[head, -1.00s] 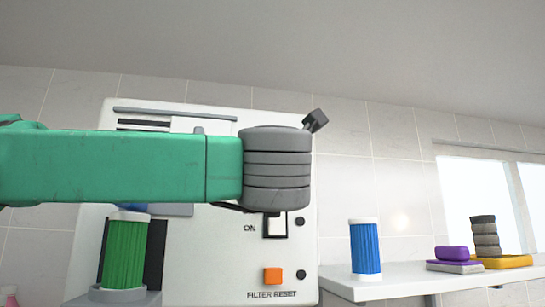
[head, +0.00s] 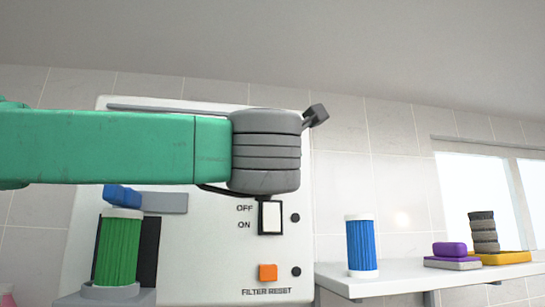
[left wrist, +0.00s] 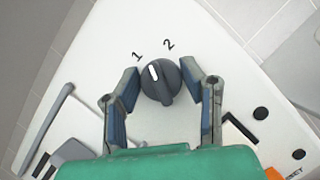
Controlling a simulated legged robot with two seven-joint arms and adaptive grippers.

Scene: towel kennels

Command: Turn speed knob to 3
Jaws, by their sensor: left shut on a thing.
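The dark round speed knob (left wrist: 163,82) is on the white panel, between the fingers of my left gripper (left wrist: 160,75) in the left wrist view. The gripper is shut on it. The knob's white mark points up and left, between the printed 1 (left wrist: 137,56) and 2 (left wrist: 169,45), nearer the 1. No 3 can be seen. In the head view my green left arm and grey wrist cover the knob on the white machine (head: 215,245). My right gripper is not in view.
Below my wrist are the OFF/ON rocker switch (head: 270,217) and the orange filter reset button (head: 267,272). A green filter (head: 117,250) stands at the left. A blue filter (head: 361,246), purple item (head: 449,249) and grey stack (head: 484,231) stand on a shelf at the right.

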